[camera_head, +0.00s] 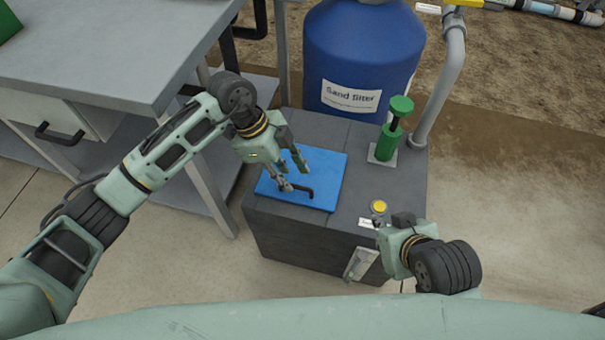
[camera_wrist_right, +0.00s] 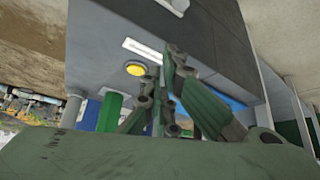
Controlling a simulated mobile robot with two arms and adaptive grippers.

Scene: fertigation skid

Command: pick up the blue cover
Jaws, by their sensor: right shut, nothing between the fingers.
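The blue cover (camera_head: 328,165) is a flat square plate on top of the dark grey box, with a black bar handle (camera_head: 300,188) near its front edge. A sliver of it shows in the right wrist view (camera_wrist_right: 236,104). My left gripper (camera_head: 298,178) is above the cover with its fingers apart, pointing down at the handle. One fingertip overlaps the handle's left end; I cannot tell whether they touch. My right gripper (camera_wrist_right: 168,65) is shut and empty, near the box's front right; its fingers are mostly hidden in the head view.
The grey box (camera_head: 300,240) carries a green plunger-like fitting (camera_head: 392,140) and a yellow button (camera_head: 378,207). A blue sand filter tank (camera_head: 362,50) stands behind it, a grey pipe (camera_head: 442,85) to the right. A grey workbench (camera_head: 110,50) is at left.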

